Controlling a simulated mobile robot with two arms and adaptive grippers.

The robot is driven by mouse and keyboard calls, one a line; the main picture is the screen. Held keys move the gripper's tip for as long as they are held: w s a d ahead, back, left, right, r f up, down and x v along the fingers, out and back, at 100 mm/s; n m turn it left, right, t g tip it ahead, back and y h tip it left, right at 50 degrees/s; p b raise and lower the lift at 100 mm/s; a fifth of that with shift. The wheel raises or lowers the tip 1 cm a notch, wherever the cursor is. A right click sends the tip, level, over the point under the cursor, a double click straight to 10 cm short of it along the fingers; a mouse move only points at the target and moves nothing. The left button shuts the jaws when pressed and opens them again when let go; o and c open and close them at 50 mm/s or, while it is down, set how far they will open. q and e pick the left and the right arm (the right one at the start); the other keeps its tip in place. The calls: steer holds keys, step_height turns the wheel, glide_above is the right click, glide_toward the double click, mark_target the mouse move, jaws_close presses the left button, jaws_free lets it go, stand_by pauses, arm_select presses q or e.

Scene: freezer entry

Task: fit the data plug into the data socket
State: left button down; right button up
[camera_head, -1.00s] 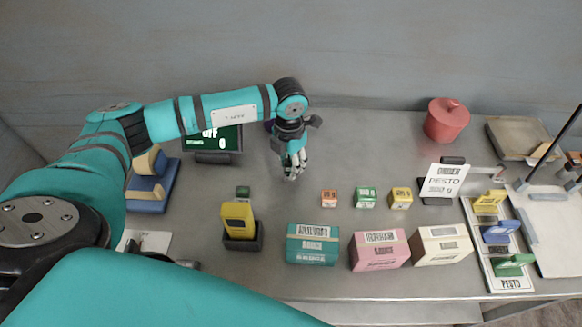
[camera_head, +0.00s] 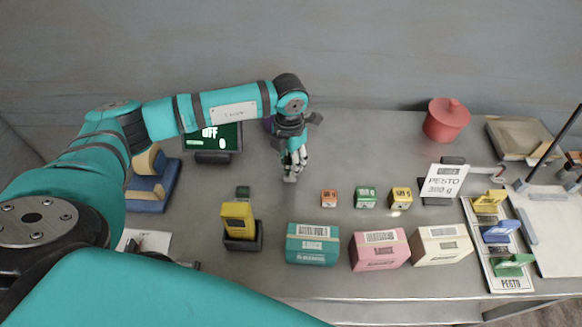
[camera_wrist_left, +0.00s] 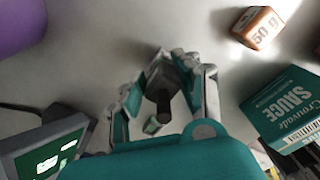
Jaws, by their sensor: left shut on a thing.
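My left gripper (camera_head: 293,165) hangs fingers down over the bare middle of the table in the head view. In the left wrist view its fingers (camera_wrist_left: 165,95) are shut around a dark grey piece (camera_wrist_left: 160,78), probably the data plug. The fingers partly hide the piece, and I cannot tell whether it touches the table. I cannot tell for sure which thing is the data socket. My right gripper is not in view.
A green-lit display (camera_head: 212,140) stands behind left. A yellow device (camera_head: 238,218) sits in a black holder. Small boxes, including an orange one (camera_head: 329,198), stand right of the gripper; larger cartons, including a teal one (camera_head: 312,245), stand nearer. A red pot (camera_head: 446,120) is at the back right.

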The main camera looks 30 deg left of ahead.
arm_select(q)
steer(key=shift+r, duration=0.1)
steer(key=shift+r+p, duration=1.65)
steer(key=shift+r, duration=1.1)
steer(key=shift+f, duration=0.1)
